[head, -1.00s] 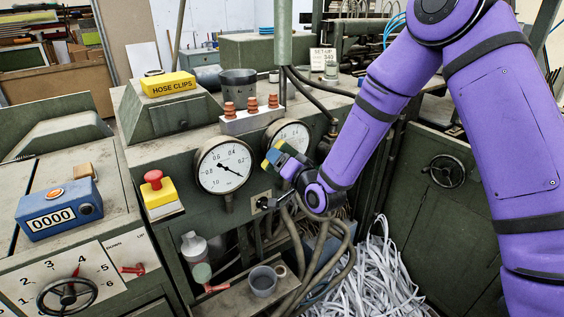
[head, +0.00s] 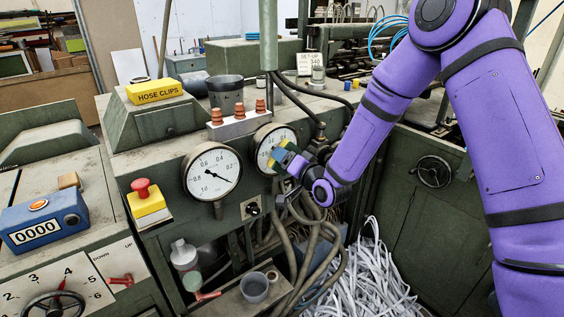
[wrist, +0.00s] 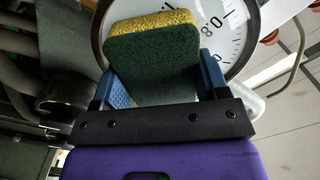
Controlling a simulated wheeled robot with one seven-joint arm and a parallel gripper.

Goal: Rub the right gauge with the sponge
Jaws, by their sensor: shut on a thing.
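The right gauge (head: 266,139) is a round white dial on the machine's front, partly hidden by my gripper and the sponge. In the wrist view its dial (wrist: 232,40) fills the area behind the sponge. My gripper (head: 282,158) is shut on the sponge (wrist: 152,65), which is yellow on one face and dark green on the other. The blue fingers hold it from both sides. The sponge is in front of the lower right part of the dial in the head view; I cannot tell whether it touches the glass.
The left gauge (head: 212,172) is close beside the right one. A red-topped yellow stop button (head: 146,200) is further left. Hoses (head: 290,235) hang below the gauges, with a grey cup (head: 254,287) on a ledge. Orange-brown insulators (head: 238,111) stand above.

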